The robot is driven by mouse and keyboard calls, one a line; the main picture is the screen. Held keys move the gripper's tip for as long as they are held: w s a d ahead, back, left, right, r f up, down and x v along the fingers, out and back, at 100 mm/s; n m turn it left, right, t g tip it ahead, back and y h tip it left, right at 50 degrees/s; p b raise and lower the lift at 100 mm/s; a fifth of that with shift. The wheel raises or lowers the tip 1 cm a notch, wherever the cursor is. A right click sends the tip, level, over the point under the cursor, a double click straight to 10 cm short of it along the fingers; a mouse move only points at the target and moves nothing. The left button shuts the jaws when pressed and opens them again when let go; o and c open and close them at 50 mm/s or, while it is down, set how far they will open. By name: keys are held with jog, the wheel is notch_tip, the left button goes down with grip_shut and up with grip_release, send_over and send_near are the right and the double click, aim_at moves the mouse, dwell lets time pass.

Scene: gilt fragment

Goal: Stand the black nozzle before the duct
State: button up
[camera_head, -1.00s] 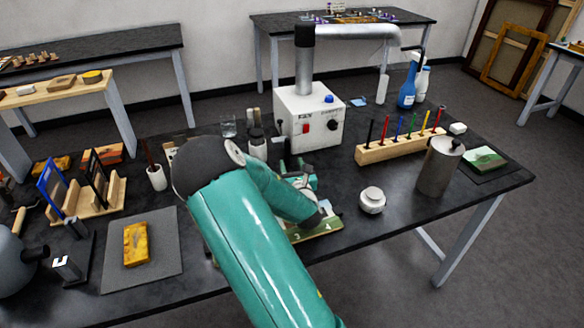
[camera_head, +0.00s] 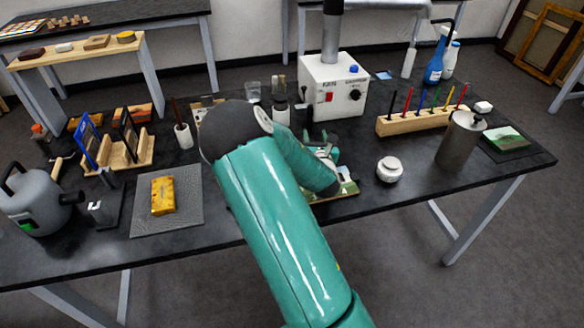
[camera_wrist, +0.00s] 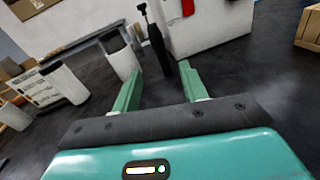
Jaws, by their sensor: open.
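A slim black nozzle (camera_wrist: 157,45) stands roughly upright in the wrist view, tapering at the top. It lies beyond and between the fingertips of my open gripper (camera_wrist: 160,70); contact is not visible. In the head view, a dark upright shape (camera_head: 309,117), seemingly this nozzle, shows just behind my gripper (camera_head: 325,153), partly hidden by my arm. The white box (camera_wrist: 207,25), with a red switch, also shows just behind the nozzle in the wrist view.
A black-capped jar (camera_head: 281,112) stands left of the nozzle. A white round pot (camera_head: 390,169), a wooden rack of coloured tools (camera_head: 425,121) and a metal canister (camera_head: 460,140) are to the right. A yellow block (camera_head: 163,195) lies on a grey mat at left.

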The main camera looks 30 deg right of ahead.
jog(key=shift+a+r+m, duration=0.25)
jog(key=shift+r+m, duration=0.2)
jog(key=shift+m, duration=0.75)
jog(key=s+a+r+m+g+y, duration=0.3)
jog(key=a+r+m, duration=0.2)
jog(key=a+m, duration=0.35)
jog(key=s+a+r+m+g+y, duration=0.2)
jog(key=s+a+r+m+g, duration=0.15)
jog(key=a+m, duration=0.45)
jog(key=s+a+r+m+g+y, duration=0.1)
jog(key=s+a+r+m, duration=0.2)
jog(key=s, duration=0.4)
jog(key=s+a+r+m+g+y, duration=0.1)
jog(key=s+a+r+m, duration=0.2)
jog(key=s, duration=0.5)
jog(key=s+a+r+m+g, duration=0.1)
jog(key=s+a+r+m, duration=0.1)
jog(key=s+a+m, duration=0.3)
jog(key=s+a, duration=0.2)
jog(key=s, duration=0.1)
jog(key=shift+r+g+y, duration=0.35)
jog(key=shift+r+y, duration=0.05)
jog(key=shift+s+d, duration=0.1)
